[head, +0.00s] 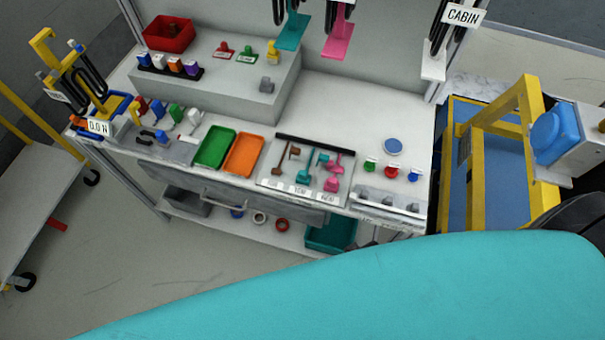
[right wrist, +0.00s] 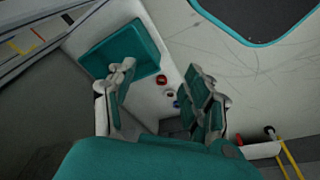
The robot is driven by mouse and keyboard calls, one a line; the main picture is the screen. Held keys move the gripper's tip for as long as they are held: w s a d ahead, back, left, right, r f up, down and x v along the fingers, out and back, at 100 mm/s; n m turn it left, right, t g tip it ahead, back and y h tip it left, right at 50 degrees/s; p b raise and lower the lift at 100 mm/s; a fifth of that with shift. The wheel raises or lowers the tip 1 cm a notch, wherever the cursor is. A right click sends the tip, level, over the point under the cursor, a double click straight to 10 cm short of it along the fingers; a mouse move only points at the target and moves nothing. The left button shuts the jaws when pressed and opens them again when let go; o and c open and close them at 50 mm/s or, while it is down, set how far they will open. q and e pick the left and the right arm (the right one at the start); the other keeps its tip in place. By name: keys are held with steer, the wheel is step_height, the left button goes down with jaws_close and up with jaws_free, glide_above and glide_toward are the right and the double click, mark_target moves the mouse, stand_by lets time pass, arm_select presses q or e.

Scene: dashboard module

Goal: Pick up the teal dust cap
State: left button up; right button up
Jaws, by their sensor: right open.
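Small teal parts (head: 304,176) lie on a grey tray (head: 268,183) on the workbench in the head view, between brown parts and pink parts. They are too small for me to tell which one is the dust cap. My right gripper (right wrist: 161,76) is open and empty in the right wrist view. Its fingers stand wide apart above the lower shelf, with a teal bin (right wrist: 145,38) beyond the left finger and a red ring (right wrist: 162,80) showing between the fingers. No teal cap shows between the fingers. My left gripper is in neither view.
Green (head: 214,148) and orange (head: 244,154) trays lie left of the grey tray. Red, green and blue-topped parts (head: 391,172) stand to its right. A raised step (head: 215,95) is behind. A yellow frame (head: 533,100) stands at the right, a cart (head: 35,190) at the left.

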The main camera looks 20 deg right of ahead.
steer(key=w+r+t, duration=0.1)
steer(key=w+r, duration=0.1)
steer(key=r, duration=0.7)
steer(key=w+r, duration=0.2)
steer(key=r, duration=0.7)
step_height(320, 180, up, 19)
steer(key=n+g+y+p, duration=0.1)
steer(key=n+g, duration=0.1)
steer(key=n, duration=0.7)
glide_above(304, 173)
steer(key=s+d, duration=0.1)
steer(key=f, duration=0.4)
steer(key=f+p, duration=0.1)
steer(key=f, duration=0.2)
steer(key=a+f+p, duration=0.1)
steer(key=f, duration=0.3)
steer(key=shift+w+f, duration=0.2)
steer(key=shift+f, duration=0.1)
steer(key=f, duration=0.1)
steer(key=f+p, duration=0.1)
steer(key=f, duration=0.2)
steer(key=shift+w, duration=0.3)
steer(key=shift+f+p, duration=0.3)
steer(key=shift+f, duration=0.35)
arm_select(q)
steer(key=r, duration=0.4)
steer(key=shift+a+r, duration=0.35)
steer(key=shift+r, duration=0.05)
arm_select(e)
steer(key=c, duration=0.8)
